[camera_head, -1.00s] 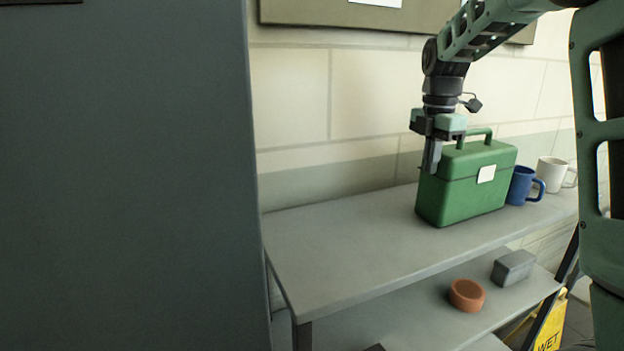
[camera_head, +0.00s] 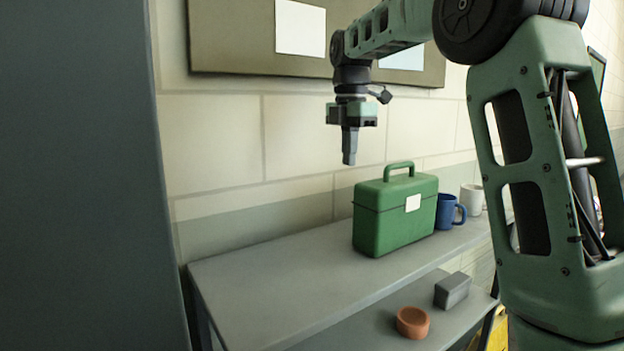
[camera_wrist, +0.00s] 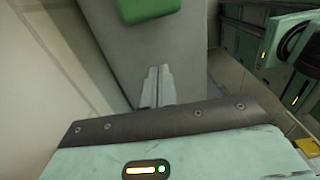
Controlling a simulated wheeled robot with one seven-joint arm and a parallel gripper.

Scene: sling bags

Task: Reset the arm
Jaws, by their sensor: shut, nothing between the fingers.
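My gripper (camera_head: 349,160) hangs pointing down in the head view, above and slightly left of a green box with a handle (camera_head: 395,215). The gripper is shut and empty, clear of the box. In the wrist view its two grey fingers (camera_wrist: 158,72) lie together over the grey shelf top. Part of the green box (camera_wrist: 146,8) shows at the top edge of the wrist view. The box stands upright on the shelf, with a white label on its front.
A blue mug (camera_head: 447,212) and a white mug (camera_head: 472,200) stand right of the box. A terracotta bowl (camera_head: 412,322) and a grey block (camera_head: 452,290) sit on the lower shelf. The upper shelf (camera_head: 270,282) is bare at left. A board (camera_head: 230,40) hangs on the wall behind.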

